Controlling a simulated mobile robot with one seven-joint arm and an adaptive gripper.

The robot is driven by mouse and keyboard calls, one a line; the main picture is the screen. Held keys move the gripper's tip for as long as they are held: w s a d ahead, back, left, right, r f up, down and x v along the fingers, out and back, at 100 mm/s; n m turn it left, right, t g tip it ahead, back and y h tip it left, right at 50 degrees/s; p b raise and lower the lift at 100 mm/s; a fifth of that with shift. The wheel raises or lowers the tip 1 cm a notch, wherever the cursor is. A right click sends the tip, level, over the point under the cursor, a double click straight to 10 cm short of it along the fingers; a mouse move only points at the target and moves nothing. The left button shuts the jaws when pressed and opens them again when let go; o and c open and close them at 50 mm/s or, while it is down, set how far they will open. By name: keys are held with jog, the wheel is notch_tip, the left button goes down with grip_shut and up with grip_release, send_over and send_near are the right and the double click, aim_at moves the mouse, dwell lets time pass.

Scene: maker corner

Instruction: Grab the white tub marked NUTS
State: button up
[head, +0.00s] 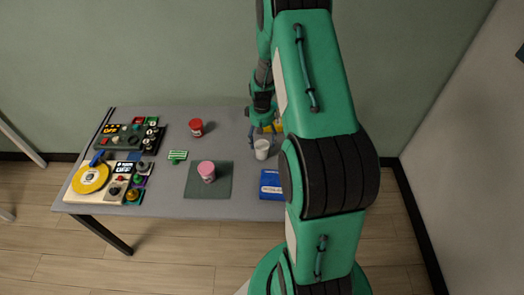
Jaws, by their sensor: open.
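A white tub (262,149) stands upright on the grey table, right of the middle. Its marking is too small to read. My gripper (262,133) points down just behind and above the white tub, with its fingers apart and nothing seen between them. I cannot tell whether a finger touches the tub. My arm covers the area to the right of it.
A pink-lidded tub (207,172) stands on a dark green mat (222,188). A red tub (196,127) stands further back. A blue box (271,185) lies at the front right, partly behind my arm. Control panels (75,197) fill the left end. A yellow thing (278,125) shows beside my gripper.

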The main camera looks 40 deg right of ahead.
aim_at(262, 144)
jog(key=shift+f, duration=0.1)
jog(key=shift+d+f+b, duration=0.15)
jog(key=shift+f+b, duration=0.3)
jog(key=shift+f, duration=2.1)
jog(key=shift+r, duration=0.1)
jog(key=c, duration=1.6)
